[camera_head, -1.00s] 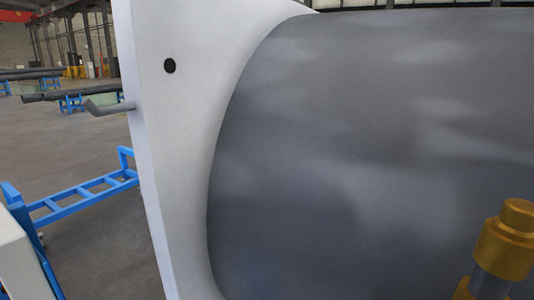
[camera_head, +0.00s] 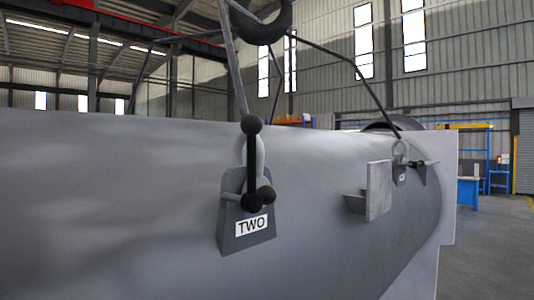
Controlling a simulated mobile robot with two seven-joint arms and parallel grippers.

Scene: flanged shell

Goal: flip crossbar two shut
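A grey bracket (camera_head: 232,238) with a white label reading TWO (camera_head: 251,225) stands on the side of the large grey shell (camera_head: 120,210). The black crossbar (camera_head: 252,160) on it stands upright, with a round knob at its top and two dark knobs low down by the bracket's face. A pale ring (camera_head: 239,150) passes behind the crossbar, and a sling leg (camera_head: 232,60) runs up from it. I cannot tell whether the crossbar is latched. Neither of my grippers is in view.
A second small bracket (camera_head: 400,176) with a dark bar stands farther right, beside a grey plate (camera_head: 378,190) jutting from the shell. Sling legs meet at a dark ring (camera_head: 262,22) overhead. A pale flange (camera_head: 425,240) ends the shell at right; open floor (camera_head: 490,250) lies beyond.

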